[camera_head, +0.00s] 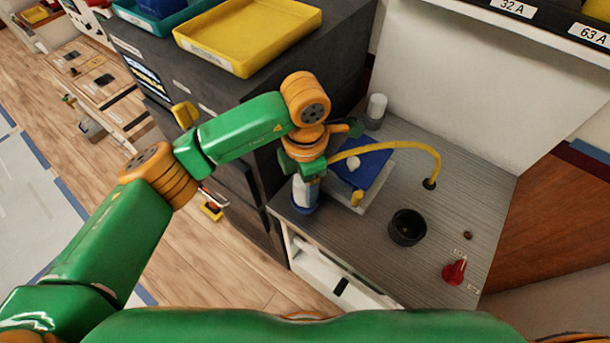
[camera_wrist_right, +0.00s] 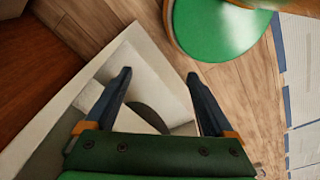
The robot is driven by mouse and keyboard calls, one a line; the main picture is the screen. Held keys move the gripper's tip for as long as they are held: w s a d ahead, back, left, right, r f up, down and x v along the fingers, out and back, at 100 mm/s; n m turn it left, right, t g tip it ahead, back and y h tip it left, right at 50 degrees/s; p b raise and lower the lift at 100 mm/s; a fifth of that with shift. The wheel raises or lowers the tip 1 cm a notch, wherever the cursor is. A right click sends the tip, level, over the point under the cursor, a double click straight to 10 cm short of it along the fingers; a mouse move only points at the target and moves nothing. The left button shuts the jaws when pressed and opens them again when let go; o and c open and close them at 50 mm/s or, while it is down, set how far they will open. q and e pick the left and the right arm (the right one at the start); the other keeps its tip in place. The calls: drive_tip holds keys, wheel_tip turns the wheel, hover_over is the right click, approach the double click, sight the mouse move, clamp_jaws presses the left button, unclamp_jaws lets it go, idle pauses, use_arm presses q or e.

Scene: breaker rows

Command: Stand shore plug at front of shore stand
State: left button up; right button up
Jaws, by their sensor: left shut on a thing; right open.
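My left gripper (camera_head: 308,172) is over the left edge of the grey countertop (camera_head: 440,150), shut on what looks like the shore plug (camera_head: 304,196), a blue and white cylinder hanging roughly upright below it. The jaws hide its top. A yellow cable (camera_head: 405,145) arcs from beside the gripper to a dark hole in the counter. What looks like the shore stand, a grey plate with a blue face (camera_head: 372,171), is just right of the plug, partly hidden by the arm. My right gripper (camera_wrist_right: 158,78) is open and empty in the right wrist view.
A black round cup (camera_head: 407,227) and a red knob (camera_head: 455,271) are on the counter's right part. A white cylinder (camera_head: 376,108) stands at the back. A dark cabinet (camera_head: 240,105) with a yellow tray (camera_head: 250,35) stands left. A white frame (camera_wrist_right: 60,115) lies below my right gripper.

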use_arm(q)
drive_tip(key=shift+f, duration=0.2)
drive_tip(key=o, duration=1.2)
drive_tip(key=shift+o, duration=0.2)
drive_tip(key=shift+r, duration=0.35)
wheel_tip(320, 180, up, 5)
drive_tip(key=shift+f+b, duration=0.2)
drive_tip(key=shift+b, duration=0.8)
wheel_tip(320, 180, up, 6)
drive_tip(key=shift+r, duration=0.6)
